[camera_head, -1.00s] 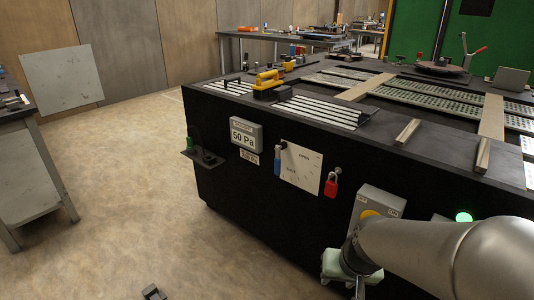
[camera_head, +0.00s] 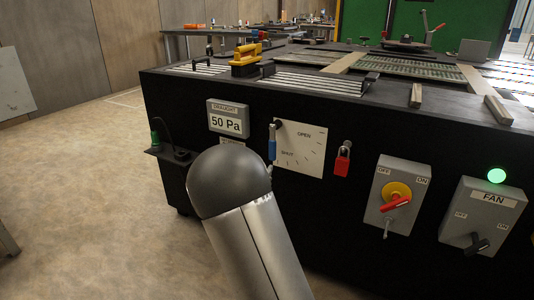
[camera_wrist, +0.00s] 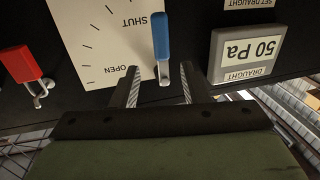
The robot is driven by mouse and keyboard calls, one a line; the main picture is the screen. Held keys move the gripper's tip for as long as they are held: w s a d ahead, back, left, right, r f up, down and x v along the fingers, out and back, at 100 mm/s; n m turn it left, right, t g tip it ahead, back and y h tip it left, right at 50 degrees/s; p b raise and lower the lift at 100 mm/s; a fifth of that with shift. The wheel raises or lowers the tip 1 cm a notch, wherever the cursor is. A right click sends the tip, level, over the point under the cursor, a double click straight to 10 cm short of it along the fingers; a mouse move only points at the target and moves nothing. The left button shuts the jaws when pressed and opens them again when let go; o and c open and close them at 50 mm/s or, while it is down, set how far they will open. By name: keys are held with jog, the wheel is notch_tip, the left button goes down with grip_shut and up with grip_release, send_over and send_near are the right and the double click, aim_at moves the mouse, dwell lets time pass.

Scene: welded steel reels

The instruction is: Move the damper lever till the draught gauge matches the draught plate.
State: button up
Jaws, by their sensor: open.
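The damper lever (camera_head: 272,145) has a blue grip hanging down from its pivot, at the left edge of a white OPEN–SHUT scale plate (camera_head: 305,150). In the wrist view, which is upside down, the blue lever (camera_wrist: 160,36) points up the picture. My gripper (camera_wrist: 159,72) is open, its two fingers either side of the lever's metal pivot end in the picture; I cannot tell any contact. The draught gauge (camera_head: 228,123) reads 50 Pa; it also shows in the wrist view (camera_wrist: 247,50). The SET DRAUGHT plate (camera_wrist: 252,4) is cut off, its value out of view.
A red padlock (camera_head: 342,162) hangs right of the scale plate. Farther right are a grey switch box (camera_head: 397,190) with a red handle and a FAN box (camera_head: 483,215) under a lit green lamp (camera_head: 496,175). A small shelf (camera_head: 172,154) sticks out at the left.

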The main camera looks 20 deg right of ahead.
aim_at(272, 151)
jog(key=b+x, duration=0.2)
jog(key=x, duration=1.2)
jog(key=shift+b, duration=0.4)
grip_shut()
